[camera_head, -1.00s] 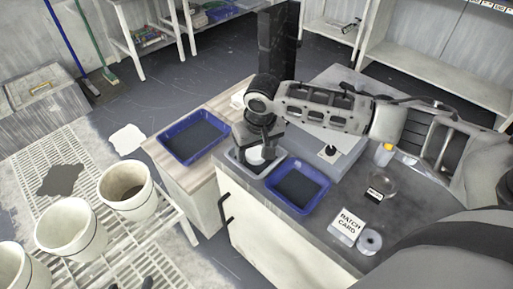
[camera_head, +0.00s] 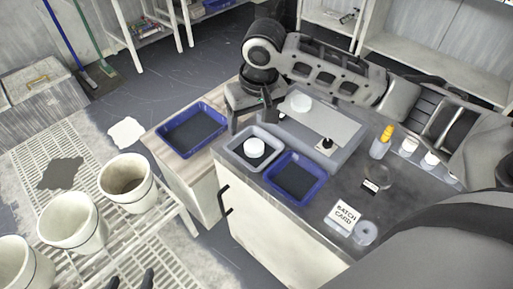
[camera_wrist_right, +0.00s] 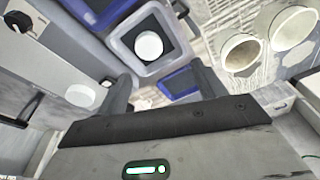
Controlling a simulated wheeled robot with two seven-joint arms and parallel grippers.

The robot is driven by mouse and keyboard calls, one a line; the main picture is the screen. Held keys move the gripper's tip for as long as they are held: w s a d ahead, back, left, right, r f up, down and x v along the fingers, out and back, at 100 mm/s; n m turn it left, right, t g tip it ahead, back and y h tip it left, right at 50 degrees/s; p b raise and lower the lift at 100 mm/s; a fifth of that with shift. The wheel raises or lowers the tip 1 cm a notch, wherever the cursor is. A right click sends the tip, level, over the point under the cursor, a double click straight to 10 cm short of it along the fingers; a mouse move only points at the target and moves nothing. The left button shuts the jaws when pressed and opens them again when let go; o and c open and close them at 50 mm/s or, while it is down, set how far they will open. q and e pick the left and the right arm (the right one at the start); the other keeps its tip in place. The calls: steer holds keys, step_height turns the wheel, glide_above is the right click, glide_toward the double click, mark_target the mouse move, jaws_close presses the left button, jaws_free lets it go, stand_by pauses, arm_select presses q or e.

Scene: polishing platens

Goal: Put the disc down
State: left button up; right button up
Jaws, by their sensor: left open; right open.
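A white disc (camera_head: 254,147) lies flat in a small grey tray (camera_head: 236,160). It also shows in the wrist view (camera_wrist_right: 149,45), resting on the tray's dark floor. My right gripper (camera_head: 256,114) is open and empty, above and behind the tray, apart from the disc. Its two dark fingers (camera_wrist_right: 163,84) are spread in the wrist view with nothing between them. A second white disc (camera_head: 300,103) lies on the grey machine top (camera_head: 325,121). Only the dark fingertips of my left gripper (camera_head: 140,281) show at the bottom edge, apart and empty.
A blue tray (camera_head: 321,172) stands right of the grey tray; another blue tray (camera_head: 223,120) is on the wooden-topped cabinet. A batch card (camera_head: 342,216), a ring-like roll (camera_head: 366,232) and a yellow-topped bottle (camera_head: 381,142) are on the counter. Several white buckets (camera_head: 126,181) stand left.

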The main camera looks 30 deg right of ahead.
steer(key=s+a+f+n+t+y, duration=0.3)
steer(key=s+a+f+t+y, duration=0.15)
steer(key=a+f, duration=0.65)
steer(key=s+d+f+t+h, duration=0.1)
steer(key=s+d+f+t, duration=0.1)
steer(key=s, duration=0.3)
steer(key=s+d+f+t, duration=0.1)
steer(key=s+f+t, duration=0.1)
steer(key=s, duration=0.4)
steer(key=shift+d+h, duration=0.35)
steer(key=shift+d, duration=0.05)
